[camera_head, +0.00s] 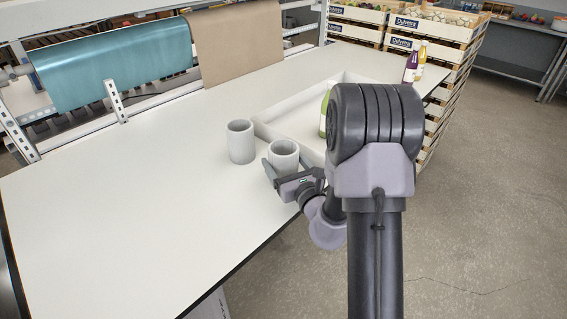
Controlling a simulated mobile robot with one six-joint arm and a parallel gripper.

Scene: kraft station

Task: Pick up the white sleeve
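Two white-grey hollow sleeves stand upright on the white table, with open tops. The left sleeve (240,142) stands free, apart from my gripper. The right sleeve (284,154) is between the fingers of my gripper (284,168), one finger at its left side and one at its right. The fingers are spread about as wide as the sleeve. I cannot tell whether they press on it. The gripper's body hides the lower part of this sleeve, so I cannot see whether it rests on the table.
A shallow white tray (268,130) lies behind the sleeves, with a green bottle (324,114) partly hidden by my arm. Two bottles (411,67) stand at the table's far end. Rolls of teal (115,68) and brown sheet (237,42) hang behind. The table's left part (120,220) is clear.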

